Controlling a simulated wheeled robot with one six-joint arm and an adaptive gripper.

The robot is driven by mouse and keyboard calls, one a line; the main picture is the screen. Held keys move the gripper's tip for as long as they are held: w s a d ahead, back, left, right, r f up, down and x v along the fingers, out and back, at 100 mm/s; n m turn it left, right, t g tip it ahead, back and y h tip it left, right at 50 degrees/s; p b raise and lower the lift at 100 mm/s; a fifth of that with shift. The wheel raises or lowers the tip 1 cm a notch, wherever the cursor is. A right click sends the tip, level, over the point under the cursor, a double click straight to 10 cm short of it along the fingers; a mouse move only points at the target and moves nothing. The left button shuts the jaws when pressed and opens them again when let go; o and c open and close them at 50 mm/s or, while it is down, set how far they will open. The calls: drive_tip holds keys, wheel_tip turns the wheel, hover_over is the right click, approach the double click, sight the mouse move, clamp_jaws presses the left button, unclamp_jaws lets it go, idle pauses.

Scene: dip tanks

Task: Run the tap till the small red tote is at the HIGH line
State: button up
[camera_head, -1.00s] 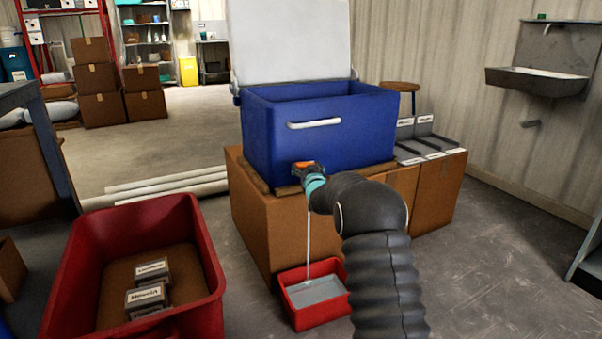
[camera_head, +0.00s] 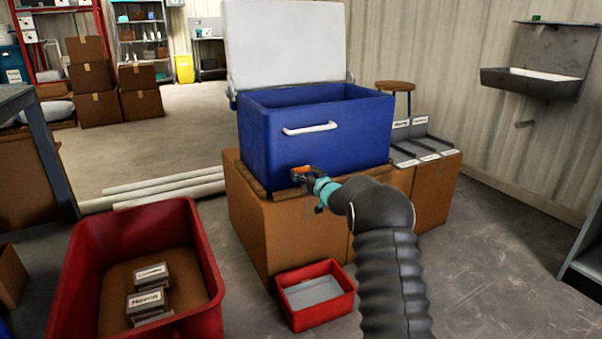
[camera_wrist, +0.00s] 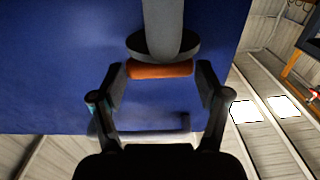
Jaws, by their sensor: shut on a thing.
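The small red tote (camera_head: 318,318) stands on the floor below the blue cooler's front. Grey liquid (camera_head: 314,291) lies in it; I cannot make out a HIGH line. The blue cooler (camera_head: 325,120) sits on a box above, its white lid open. My gripper (camera_head: 306,176) is at the tap low on the cooler's front. In the wrist view my gripper (camera_wrist: 161,72) is shut on the orange tap handle (camera_wrist: 160,71), one finger on each side. No stream shows falling from the tap. The spout is mostly hidden by my gripper.
A large red bin (camera_head: 208,262) with labelled blocks stands at the left. Labelled grey trays (camera_head: 425,146) sit on a box right of the cooler. White pipes (camera_head: 165,186) lie on the floor behind the bin.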

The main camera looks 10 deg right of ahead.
drive_tip(key=shift+r, duration=0.15)
drive_tip(key=o, duration=1.2)
drive_tip(key=shift+c, duration=0.2)
drive_tip(key=shift+a, duration=0.1)
drive_tip(key=shift+s+d, duration=0.3)
drive_tip(key=shift+s, duration=0.1)
drive_tip(key=v, duration=1.1)
drive_tip(key=shift+a, duration=0.15)
